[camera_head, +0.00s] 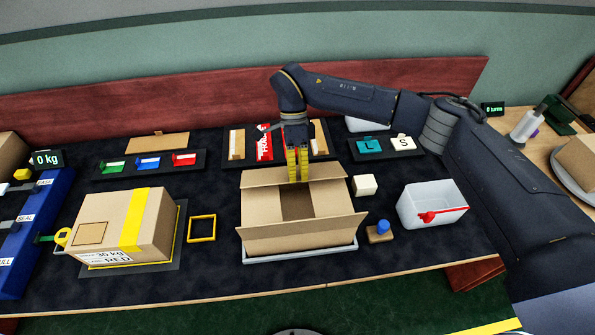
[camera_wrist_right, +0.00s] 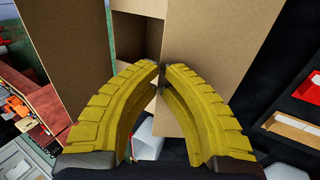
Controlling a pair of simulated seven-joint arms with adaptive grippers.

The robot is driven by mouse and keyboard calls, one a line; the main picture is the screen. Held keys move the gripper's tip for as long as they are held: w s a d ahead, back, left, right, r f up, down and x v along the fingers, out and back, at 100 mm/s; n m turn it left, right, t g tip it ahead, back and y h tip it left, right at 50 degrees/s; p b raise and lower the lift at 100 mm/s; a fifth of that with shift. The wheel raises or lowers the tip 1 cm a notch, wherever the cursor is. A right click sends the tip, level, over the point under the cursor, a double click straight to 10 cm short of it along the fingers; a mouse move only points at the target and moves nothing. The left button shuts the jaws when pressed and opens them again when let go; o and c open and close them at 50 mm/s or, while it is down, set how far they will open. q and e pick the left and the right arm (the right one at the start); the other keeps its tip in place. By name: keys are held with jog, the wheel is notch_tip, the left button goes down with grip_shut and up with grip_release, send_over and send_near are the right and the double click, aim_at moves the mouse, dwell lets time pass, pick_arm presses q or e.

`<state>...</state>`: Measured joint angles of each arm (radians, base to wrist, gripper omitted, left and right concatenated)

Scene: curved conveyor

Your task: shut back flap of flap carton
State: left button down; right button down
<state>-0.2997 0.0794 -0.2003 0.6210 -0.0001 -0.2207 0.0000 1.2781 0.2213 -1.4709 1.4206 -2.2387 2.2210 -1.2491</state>
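The flap carton (camera_head: 262,242) stands on a light tray in the middle of the table. Its two side flaps (camera_head: 262,206) lie inward, with a dark gap between them. Its front flap (camera_head: 305,232) is open, leaning outward. Its back flap (camera_head: 265,180) is also open along the far edge. My right gripper (camera_head: 298,180) points down at the back flap, its yellow fingertips overlapping it in the head view; contact cannot be told. In the right wrist view the fingertips (camera_wrist_right: 161,68) meet with nothing between them, and cardboard (camera_wrist_right: 215,50) lies just beyond. My left gripper is out of view.
A taped carton (camera_head: 110,222) and a yellow frame (camera_head: 202,229) stand left. Trays of small items line the back. My right arm spans the right side.

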jog(key=shift+s+d+f+t, duration=0.1)
jog(key=shift+s+f+t, duration=0.3)
jog(key=shift+f, duration=0.4)
jog(key=shift+s+a+f+t, duration=0.1)
jog(key=shift+s+f+t, duration=0.15)
jog(key=shift+f+t, duration=0.45)
jog(key=shift+s+d+f+t, duration=0.1)
jog(key=shift+s+f+t, duration=0.25)
jog(key=shift+f, duration=0.6)
jog(key=shift+r, duration=0.2)
